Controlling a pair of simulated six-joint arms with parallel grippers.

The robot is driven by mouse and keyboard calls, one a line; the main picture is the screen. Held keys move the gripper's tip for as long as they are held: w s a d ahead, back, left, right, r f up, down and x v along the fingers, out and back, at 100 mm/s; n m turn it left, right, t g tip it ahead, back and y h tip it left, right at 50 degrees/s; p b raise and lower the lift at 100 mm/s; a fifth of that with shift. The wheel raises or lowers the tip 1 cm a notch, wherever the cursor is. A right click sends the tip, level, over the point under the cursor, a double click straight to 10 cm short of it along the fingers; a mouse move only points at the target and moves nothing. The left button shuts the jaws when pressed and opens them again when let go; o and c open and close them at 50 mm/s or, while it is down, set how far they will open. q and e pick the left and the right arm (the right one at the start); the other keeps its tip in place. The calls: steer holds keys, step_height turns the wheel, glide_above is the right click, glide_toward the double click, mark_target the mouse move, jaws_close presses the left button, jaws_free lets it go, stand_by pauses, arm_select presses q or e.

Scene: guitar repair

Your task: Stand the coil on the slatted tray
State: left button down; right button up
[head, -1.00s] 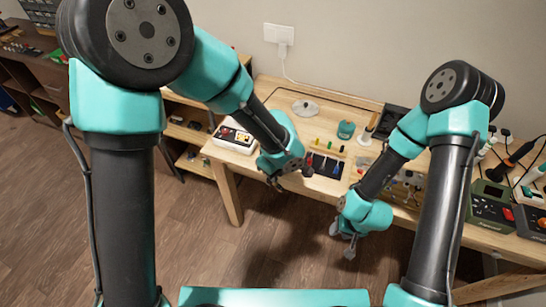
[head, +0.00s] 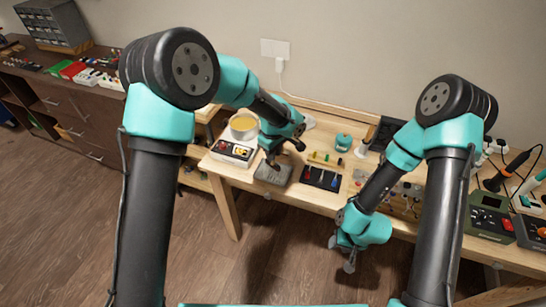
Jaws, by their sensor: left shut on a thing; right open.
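My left gripper (head: 284,154) is over the front left of the bench, above a grey flat block (head: 273,174). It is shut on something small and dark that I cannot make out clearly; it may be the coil. A black tray (head: 321,178) with dividers, probably the slatted tray, lies just right of it, with small red, blue and white pieces in it. My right gripper (head: 343,254) is open and empty, hanging low in front of the bench edge.
A white device (head: 233,152) with coloured parts is at the bench's left end, with a round amber-topped container (head: 243,126) behind it. A teal object (head: 343,142) stands at the back. Soldering stations (head: 490,221) fill the right side.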

arm_select(q)
steer(key=shift+w, duration=0.15)
steer(key=shift+w, duration=0.25)
steer(key=shift+w+f, duration=0.1)
steer(key=shift+f, duration=1.7)
steer(key=shift+f, duration=0.1)
steer(key=c, duration=1.1)
jaws_free()
steer(key=shift+o, duration=0.2)
step_height(320, 180, up, 12)
